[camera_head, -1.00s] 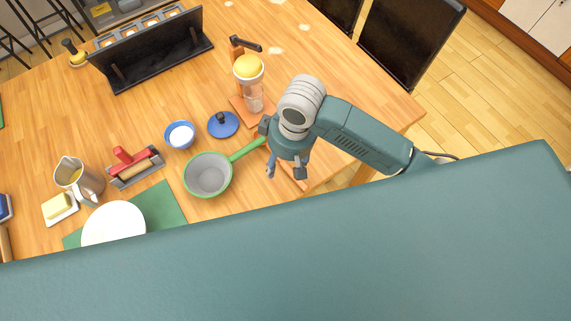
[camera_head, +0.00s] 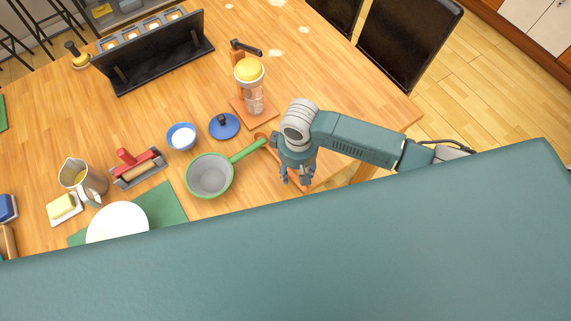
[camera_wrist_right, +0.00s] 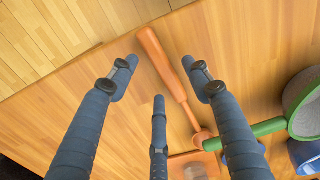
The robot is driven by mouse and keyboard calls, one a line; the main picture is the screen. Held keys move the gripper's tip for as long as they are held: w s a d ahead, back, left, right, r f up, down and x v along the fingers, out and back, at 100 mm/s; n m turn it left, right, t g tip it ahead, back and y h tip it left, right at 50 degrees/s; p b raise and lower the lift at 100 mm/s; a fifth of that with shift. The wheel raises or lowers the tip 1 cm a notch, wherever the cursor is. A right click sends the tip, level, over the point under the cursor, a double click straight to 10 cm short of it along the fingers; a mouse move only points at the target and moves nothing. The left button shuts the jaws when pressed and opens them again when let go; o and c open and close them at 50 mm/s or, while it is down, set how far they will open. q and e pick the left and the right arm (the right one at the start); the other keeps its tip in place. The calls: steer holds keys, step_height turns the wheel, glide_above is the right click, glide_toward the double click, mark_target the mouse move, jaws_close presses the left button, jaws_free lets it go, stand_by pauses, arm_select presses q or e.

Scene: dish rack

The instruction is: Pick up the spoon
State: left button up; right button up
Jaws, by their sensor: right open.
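The spoon is a brown-orange wooden one (camera_wrist_right: 165,66) lying flat on the table in the right wrist view. Its long handle slants between my spread fingers, and its bowl end is partly hidden near the right finger. In the head view a bit of the spoon (camera_head: 260,137) shows beside my wrist, and much of it is hidden. My right gripper (camera_wrist_right: 158,78) is open and empty, with its fingertips around the line of the handle. Whether they touch it I cannot tell. In the head view the right gripper (camera_head: 296,179) is near the table's front edge. My left gripper is not in view.
A green-handled pan (camera_head: 210,175) stands just left of the gripper, its handle pointing toward it. A juicer (camera_head: 254,95), a blue lid (camera_head: 224,126) and a blue bowl (camera_head: 181,136) are behind. The table edge is close on the right.

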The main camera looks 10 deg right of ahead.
steer(key=shift+a+f, duration=0.1)
steer(key=shift+f, duration=0.6)
jaws_close()
steer(key=shift+r, duration=0.15)
